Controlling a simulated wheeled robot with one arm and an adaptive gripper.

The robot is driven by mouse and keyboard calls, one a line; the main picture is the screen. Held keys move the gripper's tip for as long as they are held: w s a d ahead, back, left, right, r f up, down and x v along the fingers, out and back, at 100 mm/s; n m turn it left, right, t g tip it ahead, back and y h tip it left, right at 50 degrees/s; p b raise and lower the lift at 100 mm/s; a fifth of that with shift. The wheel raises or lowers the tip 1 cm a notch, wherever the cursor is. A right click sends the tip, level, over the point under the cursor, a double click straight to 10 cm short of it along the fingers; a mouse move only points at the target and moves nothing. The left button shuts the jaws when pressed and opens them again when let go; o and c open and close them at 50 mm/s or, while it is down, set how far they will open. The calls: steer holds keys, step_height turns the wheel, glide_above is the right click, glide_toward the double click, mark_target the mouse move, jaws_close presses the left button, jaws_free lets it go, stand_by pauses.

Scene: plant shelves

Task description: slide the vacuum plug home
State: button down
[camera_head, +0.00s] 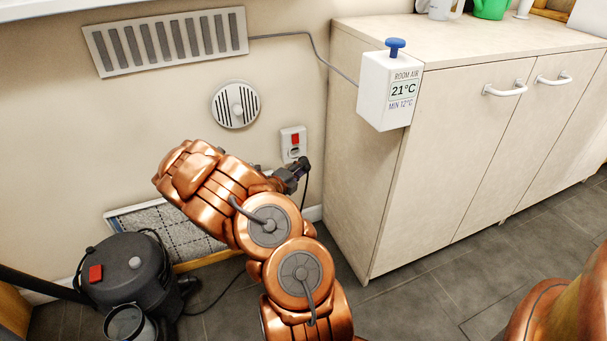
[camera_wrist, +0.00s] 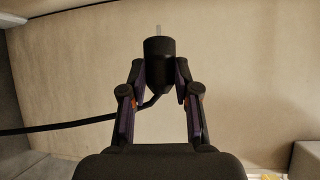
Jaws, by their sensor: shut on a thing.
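My gripper (camera_head: 297,170) reaches toward the wall just below the white wall socket (camera_head: 286,146), which has a red switch (camera_head: 295,139). In the wrist view my gripper (camera_wrist: 160,75) is shut on the black vacuum plug (camera_wrist: 159,52), with a finger on either side. The plug's pale pins (camera_wrist: 159,30) show bare beyond its far end. Its dark cord (camera_wrist: 70,126) leaves from below and runs left. The socket does not show in the wrist view. In the head view my gripper and arm largely hide the plug, and its distance from the socket is unclear.
The black vacuum (camera_head: 135,278) stands on the floor at lower left, before a framed grid panel (camera_head: 140,220). A round vent (camera_head: 235,104) is left of the socket.

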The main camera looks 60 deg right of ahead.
steer(key=shift+s+d+f+n+t+h, duration=0.1)
steer(key=shift+d+f+n+t+h, duration=0.1)
steer(key=shift+d+f+n, duration=0.25)
steer(key=shift+s+d+f+n+t+h, duration=0.1)
steer(key=shift+d+f+n+t+h, duration=0.15)
steer(key=shift+f, duration=0.4)
steer(key=shift+n+t, duration=0.4)
steer(key=shift+t, duration=0.05)
steer(key=shift+w+d+f+b, duration=0.2)
steer(key=shift+w+d, duration=0.35)
steer(key=shift+w, duration=0.25)
steer(key=shift+w+d+f+b, duration=0.15)
steer(key=shift+w+d, duration=0.35)
steer(key=shift+w, duration=0.35)
steer(key=shift+w+d+f+b, duration=0.2)
steer(key=shift+w+d, duration=0.35)
steer(key=shift+w, duration=0.25)
steer(key=shift+w+d+b, duration=0.3)
steer(key=shift+w+d, duration=0.3)
steer(key=shift+w, duration=0.3)
steer(key=shift+w+d+b, duration=0.25)
steer(key=shift+w+d, duration=0.3)
steer(key=shift+w, duration=0.3)
stand_by(1.2)
steer(key=c, duration=0.8)
jaws_free()
steer(key=shift+o, duration=0.2)
steer(key=shift+a, duration=0.1)
